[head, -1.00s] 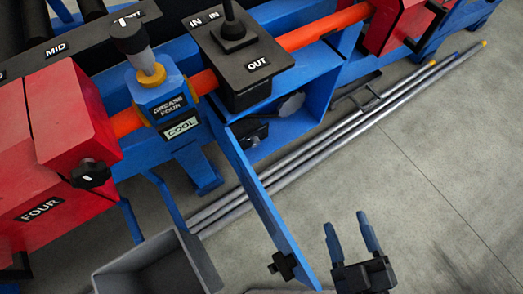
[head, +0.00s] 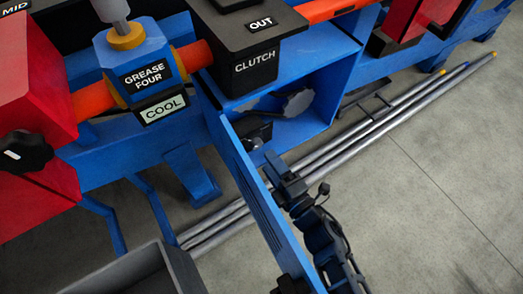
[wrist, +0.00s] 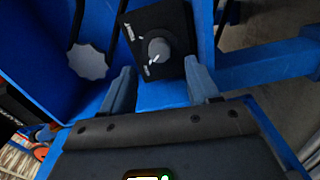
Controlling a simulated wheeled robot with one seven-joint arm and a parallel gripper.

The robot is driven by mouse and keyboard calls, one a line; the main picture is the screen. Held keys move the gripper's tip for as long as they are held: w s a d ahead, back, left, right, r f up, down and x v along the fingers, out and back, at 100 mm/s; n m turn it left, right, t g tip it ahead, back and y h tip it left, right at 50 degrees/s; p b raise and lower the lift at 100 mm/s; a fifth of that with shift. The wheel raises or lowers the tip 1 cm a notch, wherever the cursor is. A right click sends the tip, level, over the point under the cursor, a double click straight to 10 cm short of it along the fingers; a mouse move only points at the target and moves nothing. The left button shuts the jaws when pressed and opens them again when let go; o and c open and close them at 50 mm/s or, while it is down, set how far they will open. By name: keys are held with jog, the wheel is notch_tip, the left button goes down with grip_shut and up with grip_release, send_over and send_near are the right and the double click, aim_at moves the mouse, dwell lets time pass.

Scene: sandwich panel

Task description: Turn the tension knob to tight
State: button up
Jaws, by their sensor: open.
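The knob (wrist: 158,50) that looks like the tension knob is round and grey, on a small black box (wrist: 178,20) in the wrist view. Its white pointer mark is toward the lower left. Small white labels sit by the knob, too blurred to read surely. In the head view the black box (head: 255,130) is inside the open blue cabinet, with the knob mostly hidden. My gripper (wrist: 158,66) is open and empty in the wrist view, its fingers apart on either side of the knob, not visibly touching it. In the head view my gripper (head: 272,162) is at the cabinet opening.
A grey lobed handwheel (head: 297,102) is beside the box, also in the wrist view (wrist: 90,62). The blue open door (head: 243,178) stands close to my arm. Long grey pipes (head: 370,125) lie on the floor. A grey bin (head: 135,275) is at lower left.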

aim_at(258, 147)
jog(key=shift+b+x, duration=0.6)
jog(key=shift+x, duration=2.15)
jog(key=shift+c, duration=0.2)
jog(key=c, duration=1)
